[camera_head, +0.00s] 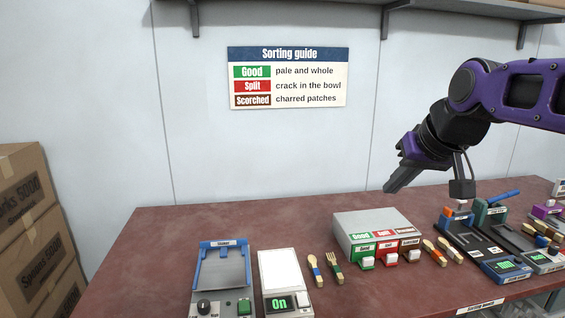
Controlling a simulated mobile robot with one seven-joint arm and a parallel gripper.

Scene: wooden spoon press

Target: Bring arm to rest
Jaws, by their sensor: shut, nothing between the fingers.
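My gripper (391,187) hangs in the air above the back of the reddish-brown table (170,235), to the right of the middle. Its fingers are together and point down and to the left. Nothing shows between them. My purple and black arm (510,90) comes in from the right edge. The gripper is above and behind the grey sorting box (365,222) with Good, Split and Scorched labels, apart from it.
A blue-framed device (221,243) and a white panel (279,268) reading On stand front left. Wooden spoons and forks (316,268) lie beside them. Press devices (468,235) crowd the right. Cardboard boxes (28,205) stack at left. A shelf (300,5) hangs above. The table's back left is clear.

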